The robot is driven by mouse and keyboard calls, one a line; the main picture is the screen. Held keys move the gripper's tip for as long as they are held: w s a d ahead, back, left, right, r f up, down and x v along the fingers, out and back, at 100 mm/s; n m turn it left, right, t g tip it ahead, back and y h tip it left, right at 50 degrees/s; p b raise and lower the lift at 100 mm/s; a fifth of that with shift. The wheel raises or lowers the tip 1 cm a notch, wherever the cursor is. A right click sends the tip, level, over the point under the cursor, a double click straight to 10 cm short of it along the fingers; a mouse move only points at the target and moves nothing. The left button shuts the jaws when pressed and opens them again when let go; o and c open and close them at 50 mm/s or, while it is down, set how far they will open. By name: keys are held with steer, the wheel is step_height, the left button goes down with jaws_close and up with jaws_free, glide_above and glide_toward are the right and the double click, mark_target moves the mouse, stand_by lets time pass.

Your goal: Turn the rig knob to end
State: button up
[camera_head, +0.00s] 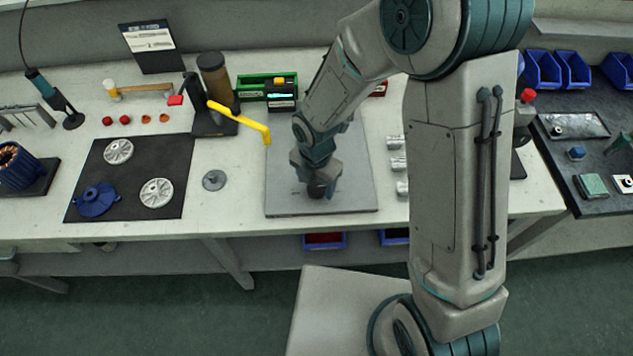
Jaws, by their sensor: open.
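My gripper (321,188) points down over the grey plate (290,205) in the middle of the bench. The wrist covers its fingertips and whatever lies directly under them. I cannot make out a rig knob there; it may be hidden by my gripper or arm. A stand with a long yellow lever (240,119) and a brown cylinder is left of the plate, apart from my gripper. A red knob-like top (528,95) shows at the right, partly behind my arm; I cannot tell whether it belongs to the rig.
A black mat (95,206) with a blue flange and pale discs lies left. A grey disc (214,180) sits between mat and plate. A green bin (254,88) stands behind. Metal cylinders (398,164) stand right of the plate. Blue bins (543,70) stand far right.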

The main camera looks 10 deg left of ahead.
steer(key=shift+f, duration=0.35)
steer(key=shift+d, duration=0.1)
steer(key=c, duration=1)
steer(key=shift+o, duration=0.2)
